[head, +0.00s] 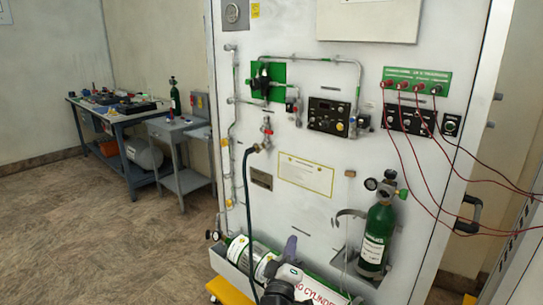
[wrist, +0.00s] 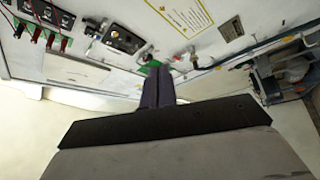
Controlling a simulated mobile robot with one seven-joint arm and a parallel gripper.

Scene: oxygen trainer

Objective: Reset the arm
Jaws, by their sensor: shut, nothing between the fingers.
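My gripper (head: 291,240) shows low in the middle of the head view, in front of the white trainer panel (head: 330,225). Its dark, purplish fingers point up and are closed together with nothing between them. Part of my white and black arm shows just below it. In the wrist view my gripper (wrist: 157,82) is seen from behind, its fingers side by side and pointing toward the panel (wrist: 75,70). I cannot tell the exact gap between fingertips and panel.
A green-and-white cylinder (head: 237,250) lies at the panel's foot, partly behind my arm. An upright green cylinder (head: 377,238) stands to the right. A dark hose (head: 249,205) hangs left of my gripper. Red leads (head: 405,160) droop at right. Floor (head: 90,235) is open at left.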

